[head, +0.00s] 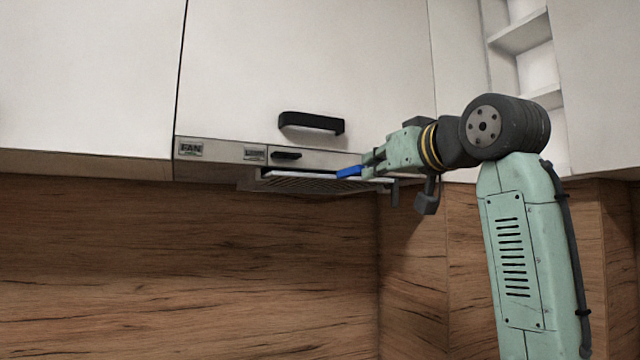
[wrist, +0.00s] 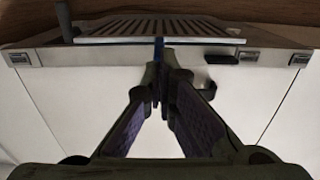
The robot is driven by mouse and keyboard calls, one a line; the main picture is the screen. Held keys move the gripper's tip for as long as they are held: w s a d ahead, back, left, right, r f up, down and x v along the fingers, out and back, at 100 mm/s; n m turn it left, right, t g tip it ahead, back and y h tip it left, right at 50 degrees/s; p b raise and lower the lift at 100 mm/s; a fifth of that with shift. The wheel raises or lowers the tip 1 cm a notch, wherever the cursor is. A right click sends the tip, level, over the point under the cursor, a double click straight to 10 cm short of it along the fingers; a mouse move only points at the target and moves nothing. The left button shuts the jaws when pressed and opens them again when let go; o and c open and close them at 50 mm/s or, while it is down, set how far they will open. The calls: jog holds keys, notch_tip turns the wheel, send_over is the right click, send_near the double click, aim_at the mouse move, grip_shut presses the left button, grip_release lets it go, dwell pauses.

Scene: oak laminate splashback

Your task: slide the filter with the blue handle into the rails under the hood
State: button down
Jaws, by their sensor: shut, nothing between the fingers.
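The slatted metal filter (head: 310,181) lies roughly level at the underside of the hood (head: 222,152), its pale front edge showing. Its blue handle (head: 349,171) points toward my gripper (head: 369,167). In the wrist view, which looks upside down, the filter (wrist: 160,27) spans the top and the blue handle (wrist: 158,48) shows just beyond the fingertips. My gripper (wrist: 163,68) is shut and empty, with its tips close to the handle; I cannot tell whether they touch it. The rails are hidden, so I cannot tell how the filter sits in them.
A cabinet door with a black handle (head: 312,123) is above the hood. The hood front has a FAN label (head: 190,148) and a small dark pull (head: 286,155). A dark post (head: 395,192) hangs right of the filter. Open shelves (head: 522,45) are at right. Space below the hood is clear.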

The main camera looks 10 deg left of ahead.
jog(key=shift+x, duration=3.65)
jog(key=f+b+v, duration=0.2)
jog(key=b+v, duration=0.1)
jog(key=v, duration=0.7)
jog(key=shift+b, duration=0.4)
